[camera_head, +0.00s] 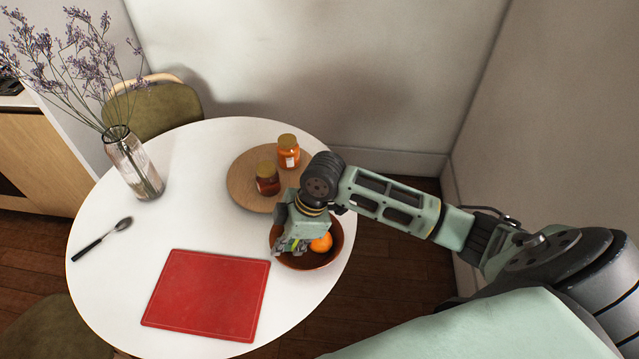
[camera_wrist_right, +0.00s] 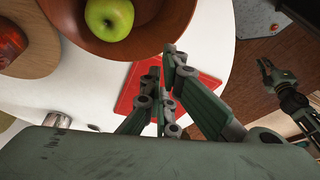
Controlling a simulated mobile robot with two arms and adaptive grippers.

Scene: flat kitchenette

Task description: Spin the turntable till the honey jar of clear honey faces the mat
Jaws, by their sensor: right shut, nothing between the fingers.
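The round wooden turntable (camera_head: 242,183) lies at the back of the white table. A honey jar of light amber honey (camera_head: 289,157) stands at its far right side, away from the mat. A jar of dark honey (camera_head: 267,184) stands nearer the mat. The red mat (camera_head: 207,295) lies at the table's front; it also shows in the wrist view (camera_wrist_right: 128,91). My right gripper (camera_head: 290,248) is shut and empty, over the left part of the bowl, apart from both jars; its fingers show in the wrist view (camera_wrist_right: 165,75). My left gripper (camera_wrist_right: 275,72) shows small there, fingers apart.
A glass vase (camera_head: 135,170) of dried flowers and a spoon (camera_head: 105,237) are at left. The table's middle is clear.

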